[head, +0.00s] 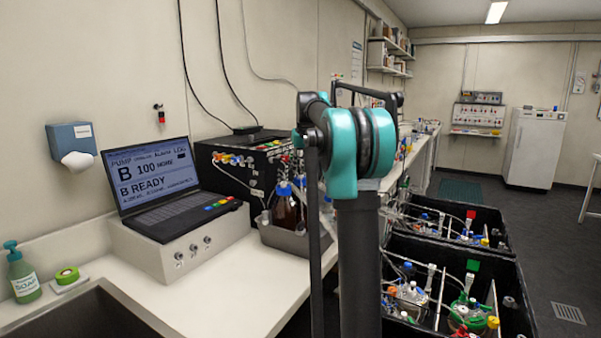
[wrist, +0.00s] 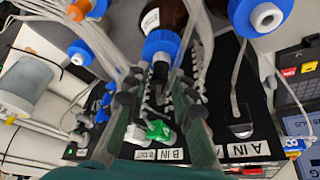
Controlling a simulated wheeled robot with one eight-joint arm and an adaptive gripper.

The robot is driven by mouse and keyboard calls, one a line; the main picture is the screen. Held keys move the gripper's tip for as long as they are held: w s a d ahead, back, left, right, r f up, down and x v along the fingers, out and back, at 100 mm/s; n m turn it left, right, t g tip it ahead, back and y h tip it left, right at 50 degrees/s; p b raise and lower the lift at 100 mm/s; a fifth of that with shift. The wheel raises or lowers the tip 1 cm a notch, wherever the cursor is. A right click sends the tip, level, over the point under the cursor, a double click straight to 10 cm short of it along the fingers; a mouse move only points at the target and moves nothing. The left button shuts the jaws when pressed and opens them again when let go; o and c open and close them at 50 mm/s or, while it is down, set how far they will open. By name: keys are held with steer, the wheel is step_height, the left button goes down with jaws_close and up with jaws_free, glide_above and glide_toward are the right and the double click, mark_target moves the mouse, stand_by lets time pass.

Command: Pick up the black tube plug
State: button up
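My gripper (wrist: 155,92) shows in the wrist view as two dark green fingers with dark tips, spread apart. They point toward a black panel with white labels reading "B IN" and "A IN". A green-and-white clip (wrist: 157,131) shows between the fingers. A small dark piece (wrist: 160,72) lies between the fingertips, just under a blue bottle cap (wrist: 161,46); I cannot tell whether it is the black tube plug. Nothing is clearly held. In the head view my arm hides the gripper, and I cannot make out the plug there.
A brown bottle (head: 285,212) with a blue cap stands in a grey tray (head: 290,240) beside the black pump box (head: 225,165). Clear tubes crowd around my fingers. A laptop (head: 165,180) sits on a white box at left. Black bins (head: 515,290) with vessels stand at right.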

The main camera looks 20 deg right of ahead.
steer(key=c, duration=0.3)
